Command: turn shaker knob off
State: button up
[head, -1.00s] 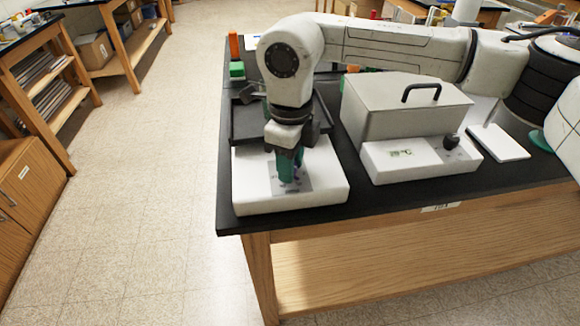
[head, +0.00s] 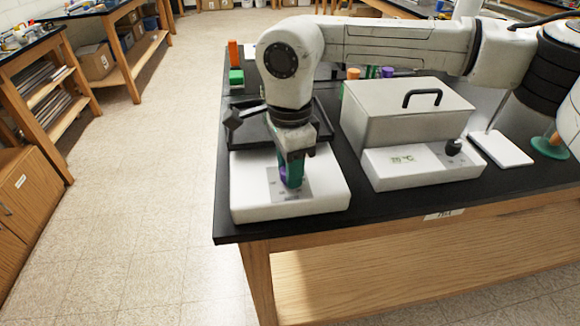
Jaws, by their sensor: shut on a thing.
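The shaker (head: 245,195) is a low white box with a black tray platform (head: 250,125) behind its front part, at the left end of the bench. A grey panel (head: 272,190) with small marks lies on its top. My gripper (head: 291,178) points down at this panel, its green fingers shut on the shaker knob (head: 284,173). Only a little of the knob shows, as a purple patch between the fingers. The fingers hide the rest, so I cannot read where the knob points.
A grey lidded bath (head: 405,112) with a black handle, a display and a black knob (head: 453,147) stands just right of the shaker. A white plate (head: 502,149) lies further right. Orange and green items (head: 235,62) stand at the back left. The floor left of the bench is clear.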

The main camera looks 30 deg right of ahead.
jog(key=shift+n, duration=0.4)
jog(key=o, duration=1.1)
jog(key=shift+c, duration=0.2)
notch_tip(320, 180, up, 11)
jog(key=shift+f, duration=0.1)
